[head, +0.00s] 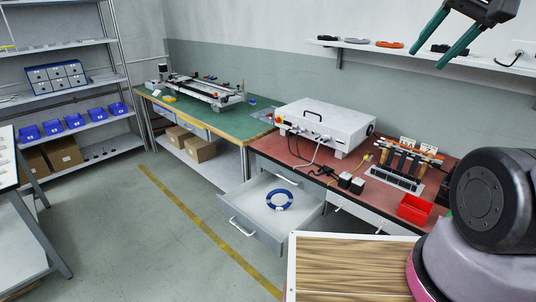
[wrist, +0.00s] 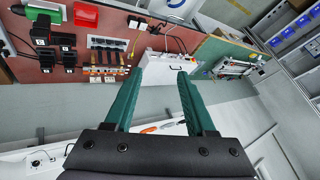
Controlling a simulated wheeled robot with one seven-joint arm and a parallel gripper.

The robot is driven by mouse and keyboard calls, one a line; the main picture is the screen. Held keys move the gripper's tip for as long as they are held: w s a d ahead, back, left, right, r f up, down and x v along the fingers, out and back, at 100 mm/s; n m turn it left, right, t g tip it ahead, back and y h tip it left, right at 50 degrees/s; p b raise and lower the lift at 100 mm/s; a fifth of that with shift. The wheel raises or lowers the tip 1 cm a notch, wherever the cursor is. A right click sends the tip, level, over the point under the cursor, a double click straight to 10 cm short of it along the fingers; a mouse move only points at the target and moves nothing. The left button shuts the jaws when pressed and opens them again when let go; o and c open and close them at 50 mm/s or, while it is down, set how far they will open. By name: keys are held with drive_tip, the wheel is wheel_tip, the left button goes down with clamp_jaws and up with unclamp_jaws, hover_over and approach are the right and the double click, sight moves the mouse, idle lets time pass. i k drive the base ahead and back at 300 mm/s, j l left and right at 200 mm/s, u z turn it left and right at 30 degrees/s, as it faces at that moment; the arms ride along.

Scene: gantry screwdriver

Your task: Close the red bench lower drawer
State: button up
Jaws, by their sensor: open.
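The red bench (head: 300,160) stands right of centre in the head view. Below its left part, one grey drawer (head: 262,222) is pulled well out, with a light handle (head: 242,227) on its front. A blue coil (head: 279,200) lies inside the drawer. My gripper (head: 427,58) is at the top right of the head view, high up and far from the drawer. Its green fingers are apart and empty, as the wrist view (wrist: 168,65) also shows. In the wrist view the drawer shows only partly at the top edge.
A white case (head: 325,125), black blocks, a tool rack and a red bin (head: 415,208) stand on the bench. A wood-topped surface (head: 350,265) is in front at the bottom right. A wall shelf (head: 350,46) holds tools. The floor left of the drawer is clear.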

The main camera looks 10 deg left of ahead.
sight(246, 204)
drive_tip(key=i+j, duration=0.3)
drive_tip(key=i+j+u, duration=0.1)
drive_tip(key=i+j, duration=0.15)
drive_tip(key=i, duration=0.25)
